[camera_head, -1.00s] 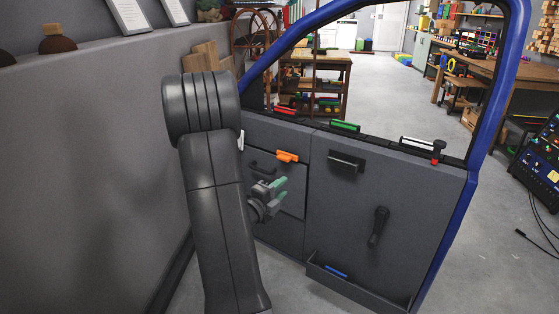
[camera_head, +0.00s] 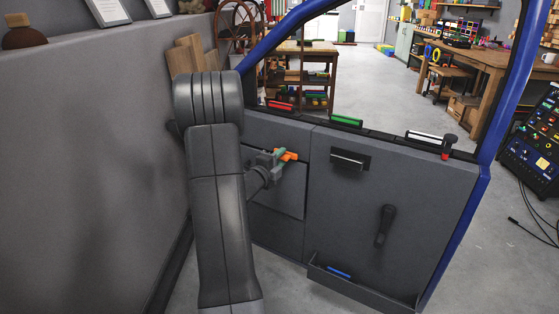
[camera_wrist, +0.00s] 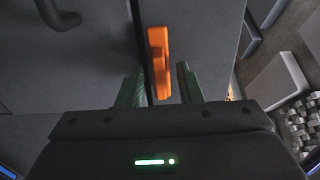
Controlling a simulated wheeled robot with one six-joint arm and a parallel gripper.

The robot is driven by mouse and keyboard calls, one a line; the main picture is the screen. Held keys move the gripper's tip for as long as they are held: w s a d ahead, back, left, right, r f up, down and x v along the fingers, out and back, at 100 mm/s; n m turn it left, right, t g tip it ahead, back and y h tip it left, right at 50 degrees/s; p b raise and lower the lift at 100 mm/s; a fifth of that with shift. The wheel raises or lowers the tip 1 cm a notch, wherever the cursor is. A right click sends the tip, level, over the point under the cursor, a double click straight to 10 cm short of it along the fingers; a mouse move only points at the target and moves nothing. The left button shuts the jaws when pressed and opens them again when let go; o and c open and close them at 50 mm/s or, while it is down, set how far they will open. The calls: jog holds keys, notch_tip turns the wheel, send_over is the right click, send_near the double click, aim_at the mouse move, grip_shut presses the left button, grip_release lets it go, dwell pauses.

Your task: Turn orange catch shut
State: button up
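The orange catch (camera_head: 288,156) is a short bar near the top of the grey door panel, at the upper edge of a small compartment lid (camera_head: 275,190). In the wrist view the orange catch (camera_wrist: 159,62) stands lengthwise, its lower end between my two green fingertips. My gripper (camera_head: 279,156) is right at the catch in the head view. In the wrist view my gripper (camera_wrist: 160,86) is open, with a gap on both sides of the catch. Whether the fingers reach down around it is hard to tell.
A dark pull handle (camera_head: 350,159) and a crank (camera_head: 384,226) are on the door to the right. Red, green and white pieces sit along the window sill. A door pocket (camera_head: 365,284) holds a blue piece. A grey wall (camera_head: 90,160) stands close on the left.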

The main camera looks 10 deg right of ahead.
jog(key=shift+c, duration=0.4)
grip_shut()
jog(key=shift+n, duration=0.3)
jog(key=n+p, duration=0.1)
jog(key=n, duration=0.2)
jog(key=shift+n, duration=0.4)
jog(key=n+p, duration=0.1)
jog(key=n, duration=0.3)
jog(key=shift+r+n+p, duration=0.1)
jog(key=shift+n+p, duration=0.2)
jog(key=n+p, duration=0.2)
jog(key=n, duration=0.2)
jog(key=shift+n+p, duration=1.1)
jog(key=shift+n, duration=1.3)
